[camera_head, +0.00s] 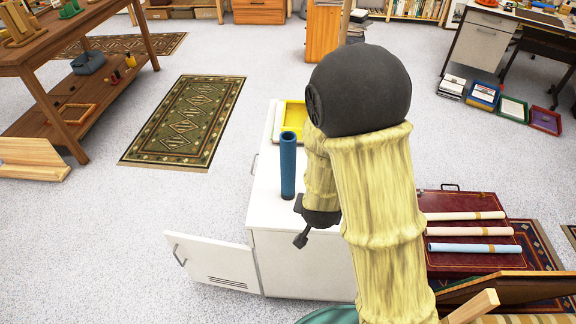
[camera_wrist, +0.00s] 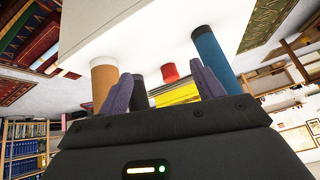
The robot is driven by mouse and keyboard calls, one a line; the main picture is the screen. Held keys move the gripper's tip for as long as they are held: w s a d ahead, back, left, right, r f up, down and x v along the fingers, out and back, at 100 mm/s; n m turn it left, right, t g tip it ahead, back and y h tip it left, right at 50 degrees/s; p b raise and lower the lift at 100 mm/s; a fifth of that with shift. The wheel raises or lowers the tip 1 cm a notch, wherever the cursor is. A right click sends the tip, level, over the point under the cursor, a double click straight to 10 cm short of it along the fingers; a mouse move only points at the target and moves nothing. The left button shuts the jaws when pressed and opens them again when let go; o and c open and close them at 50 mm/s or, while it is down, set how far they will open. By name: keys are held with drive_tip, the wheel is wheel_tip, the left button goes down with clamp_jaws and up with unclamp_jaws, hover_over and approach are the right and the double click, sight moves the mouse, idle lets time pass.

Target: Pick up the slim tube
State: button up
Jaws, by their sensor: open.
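A slim blue tube (camera_head: 288,165) stands upright on the white cabinet top (camera_head: 267,200), near its left side. In the wrist view the blue tube (camera_wrist: 213,55) shows at the right, beyond one finger and not between the fingers. My gripper (camera_head: 300,222) is beside the tube, to its right and nearer the camera, apart from it as far as I can see. Its two purple fingers (camera_wrist: 160,72) are spread open and hold nothing. A brown cylinder (camera_wrist: 103,82) with a pale end stands near the other finger; my arm hides it in the head view.
A yellow tray (camera_head: 294,116) lies behind the tube; a red object (camera_wrist: 170,72) and a dark one (camera_wrist: 139,95) also stand on the cabinet. An open cabinet door (camera_head: 212,262) juts out left. Rolled tubes (camera_head: 468,232) lie on a dark red case (camera_head: 450,203) at right.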

sight(288, 164)
drive_tip(key=a+r+n+t+p, duration=0.2)
drive_tip(key=a+r+t+p, duration=0.1)
drive_tip(key=a+t, duration=0.5)
drive_tip(key=t+p, duration=0.1)
drive_tip(key=t, duration=0.1)
drive_tip(key=shift+s+a+n+t, duration=0.2)
drive_tip(key=shift+a+n+t, duration=0.1)
drive_tip(key=shift+n+t, duration=0.1)
drive_tip(key=w, duration=0.4)
drive_tip(key=w+p, duration=0.1)
drive_tip(key=w, duration=0.3)
drive_tip(key=w+p, duration=0.1)
drive_tip(key=w, duration=0.3)
drive_tip(key=shift+d, duration=0.25)
drive_tip(key=shift+w, duration=0.15)
drive_tip(key=shift+w+p, duration=0.65)
drive_tip(key=shift+w, duration=1.95)
